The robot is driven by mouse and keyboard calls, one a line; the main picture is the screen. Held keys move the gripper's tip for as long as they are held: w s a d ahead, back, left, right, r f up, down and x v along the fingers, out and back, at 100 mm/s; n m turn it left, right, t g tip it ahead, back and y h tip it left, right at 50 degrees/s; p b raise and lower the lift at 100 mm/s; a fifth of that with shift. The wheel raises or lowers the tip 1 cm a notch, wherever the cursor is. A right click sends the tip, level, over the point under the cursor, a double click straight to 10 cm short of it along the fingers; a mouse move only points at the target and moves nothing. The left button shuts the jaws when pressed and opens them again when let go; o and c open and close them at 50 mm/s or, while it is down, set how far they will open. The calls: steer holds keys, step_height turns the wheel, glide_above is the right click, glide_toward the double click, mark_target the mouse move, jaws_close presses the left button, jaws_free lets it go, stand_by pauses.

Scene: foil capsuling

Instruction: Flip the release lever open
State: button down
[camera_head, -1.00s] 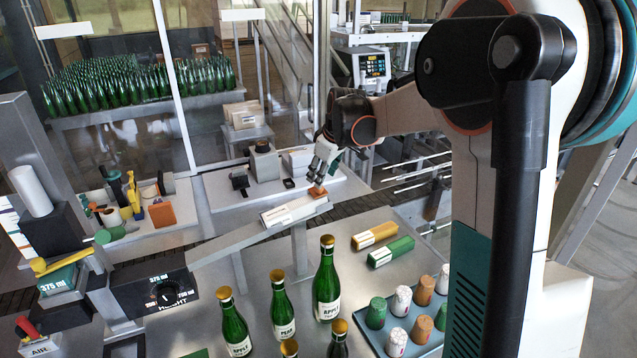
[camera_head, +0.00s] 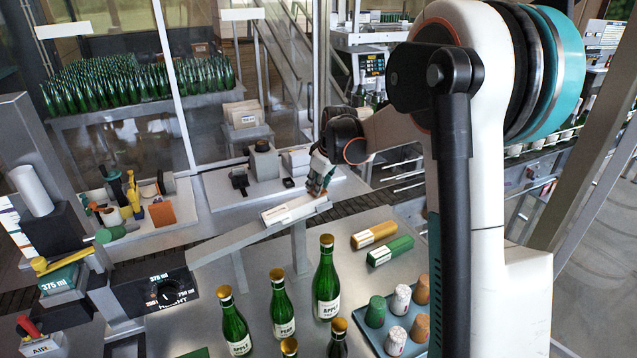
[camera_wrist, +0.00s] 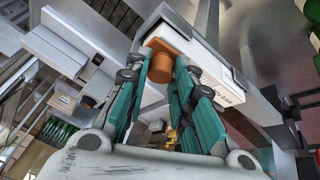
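My gripper (camera_head: 318,190) is at the upper right end of the long sloping grey bar, by a white labelled block (camera_head: 292,209). In the wrist view my gripper (camera_wrist: 160,85) has its teal fingers apart, one on each side of an orange-brown piece (camera_wrist: 160,65) with a rounded end. This piece sits at the end of the white block (camera_wrist: 207,75). It looks like the lever, but no readable label confirms that. I cannot tell whether the fingers touch it. In the head view the fingers mostly hide it.
Green bottles with gold tops (camera_head: 327,280) stand on the steel table in front. A yellow box (camera_head: 374,235) and a green box (camera_head: 390,250) lie to the right. A tray (camera_head: 372,337) holds coloured capsules. A yellow handle (camera_head: 62,262) and a red handle (camera_head: 28,326) are at left.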

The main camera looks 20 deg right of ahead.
steer(key=w+g, duration=0.1)
steer(key=g, duration=0.1)
steer(key=w+r+g, duration=0.1)
steer(key=g, duration=0.1)
steer(key=shift+a+r+m, duration=0.1)
steer(key=shift+r+m, duration=0.05)
steer(key=shift+m, duration=0.15)
steer(key=shift+w+r+m+g+p, duration=0.2)
steer(key=shift+w+g+p, duration=0.3)
steer(key=shift+g, duration=0.6)
steer(key=shift+w+r+m+g+p, duration=0.1)
steer(key=shift+w+m+g+p, duration=0.1)
steer(key=shift+w+g, duration=0.7)
steer(key=shift+s+g, duration=0.15)
steer(key=shift+g, duration=0.35)
steer(key=c, duration=1.4)
jaws_free()
step_height(320, 180, up, 10)
